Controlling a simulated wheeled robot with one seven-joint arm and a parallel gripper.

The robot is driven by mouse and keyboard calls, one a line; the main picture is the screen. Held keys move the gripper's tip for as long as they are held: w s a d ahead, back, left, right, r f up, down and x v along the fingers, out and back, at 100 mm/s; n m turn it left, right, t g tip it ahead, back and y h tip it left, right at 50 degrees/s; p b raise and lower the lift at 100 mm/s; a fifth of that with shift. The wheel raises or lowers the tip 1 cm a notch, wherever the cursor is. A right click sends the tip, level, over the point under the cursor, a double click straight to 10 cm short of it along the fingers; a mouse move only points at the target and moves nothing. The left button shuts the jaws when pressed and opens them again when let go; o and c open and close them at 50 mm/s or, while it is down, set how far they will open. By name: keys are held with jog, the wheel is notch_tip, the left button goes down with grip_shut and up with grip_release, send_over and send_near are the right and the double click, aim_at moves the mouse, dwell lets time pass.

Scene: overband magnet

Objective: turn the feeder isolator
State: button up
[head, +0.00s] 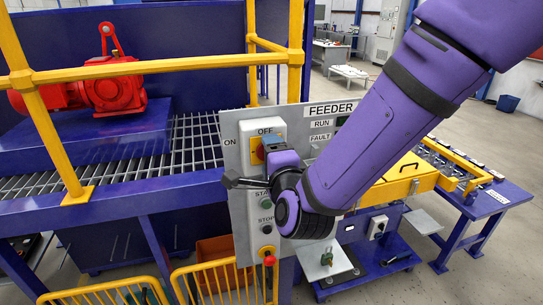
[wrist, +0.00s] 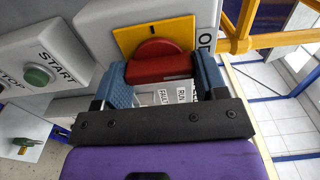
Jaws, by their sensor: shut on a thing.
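The feeder isolator is a red rotary handle (wrist: 160,62) on a yellow plate (wrist: 150,35), set in a grey box. In the head view the yellow plate (head: 257,151) shows below the OFF label, with ON to the left on the panel. My gripper (wrist: 162,75) has its two blue-padded fingers on either side of the red handle and is shut on it. In the head view my gripper (head: 272,158) is against the isolator and hides most of the handle. The handle's exact angle cannot be told.
The grey FEEDER panel (head: 236,215) carries START and STOP buttons below the isolator; a green START button (wrist: 37,75) is near my gripper in the wrist view. Yellow railings (head: 170,68) stand to the left of the panel. A purple bench (head: 490,200) stands at right.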

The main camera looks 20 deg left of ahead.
jog(key=o, duration=0.9)
jog(key=shift+o, duration=0.2)
jog(key=v, duration=1)
jog(key=shift+s, duration=0.35)
jog(key=shift+d, duration=0.1)
